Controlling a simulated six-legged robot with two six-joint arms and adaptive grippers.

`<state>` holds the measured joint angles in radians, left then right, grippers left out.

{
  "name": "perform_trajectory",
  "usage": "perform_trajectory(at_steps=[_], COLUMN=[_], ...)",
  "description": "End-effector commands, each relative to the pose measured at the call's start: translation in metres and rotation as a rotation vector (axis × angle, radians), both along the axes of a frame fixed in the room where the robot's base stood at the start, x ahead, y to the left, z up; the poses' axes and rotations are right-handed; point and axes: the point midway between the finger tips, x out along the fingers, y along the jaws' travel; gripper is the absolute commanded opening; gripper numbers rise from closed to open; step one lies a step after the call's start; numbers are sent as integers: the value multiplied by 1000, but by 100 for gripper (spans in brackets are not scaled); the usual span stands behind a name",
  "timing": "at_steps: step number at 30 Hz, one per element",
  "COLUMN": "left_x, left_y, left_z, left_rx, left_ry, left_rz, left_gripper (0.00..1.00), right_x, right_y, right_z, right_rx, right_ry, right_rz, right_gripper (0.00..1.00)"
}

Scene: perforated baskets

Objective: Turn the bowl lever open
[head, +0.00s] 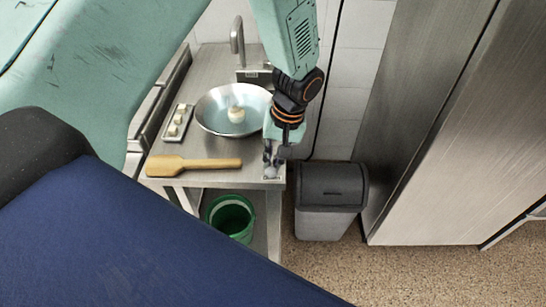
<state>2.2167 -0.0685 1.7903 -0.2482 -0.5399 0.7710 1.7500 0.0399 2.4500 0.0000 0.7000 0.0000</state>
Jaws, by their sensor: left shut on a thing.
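The wide metal bowl (212,118) sits on the steel counter below a tap, with a small pale round object (236,114) in it. My left gripper (271,160) points down at the counter's front right corner, right of and in front of the bowl. It is shut on a small lever, which the fingers mostly hide, above a small label (271,178). The lever's angle cannot be made out. My right gripper is not in view.
A wooden paddle (195,164) lies along the counter's front edge, and a small tray (178,121) with pale pieces is left of the bowl. A green bucket (231,216) stands below. A grey bin (330,197) and tall steel cabinet (440,150) are to the right.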

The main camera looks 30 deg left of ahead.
Motion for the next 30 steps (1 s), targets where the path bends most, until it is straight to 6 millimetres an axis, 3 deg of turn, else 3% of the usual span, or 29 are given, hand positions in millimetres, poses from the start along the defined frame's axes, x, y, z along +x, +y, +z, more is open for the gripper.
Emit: perform_trajectory(at_steps=[2,3,11,22,30], left_x=[-7,-7,-5,-1,4], left_y=[0,0,0,-1,-10], left_z=[-4,-4,-3,5,54], left_rx=[-1,-1,0,0,2], left_ry=[18,18,13,3,-1], left_rz=[8,8,5,3,2], left_gripper=[0,14,34,34,34], right_x=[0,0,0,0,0], right_y=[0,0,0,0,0], right_z=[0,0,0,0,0], right_rx=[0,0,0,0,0], right_ry=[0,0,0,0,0], right_rz=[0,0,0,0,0], right_gripper=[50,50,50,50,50])
